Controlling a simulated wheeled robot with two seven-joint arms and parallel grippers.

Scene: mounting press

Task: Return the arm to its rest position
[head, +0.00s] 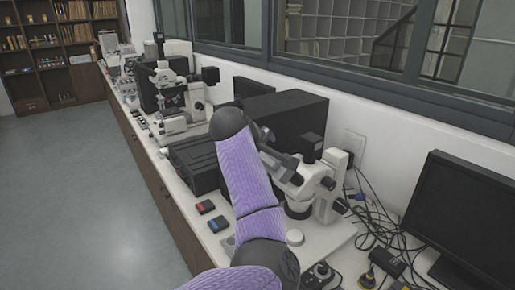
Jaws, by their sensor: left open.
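My left arm, in a purple sleeve with black joints, rises from the bottom of the head view and bends at a black joint near the middle. My left gripper (284,166) is dark grey and shows past the sleeve's right side, in front of the white microscope (323,183). It is open, and no object shows in it. Its fingertips are small and hard to tell from the microscope, so I cannot tell whether they touch. My right gripper is not in view.
The long bench (328,237) runs along the windowed wall. Cables and a monitor (466,215) are right. The floor (75,190) is clear.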

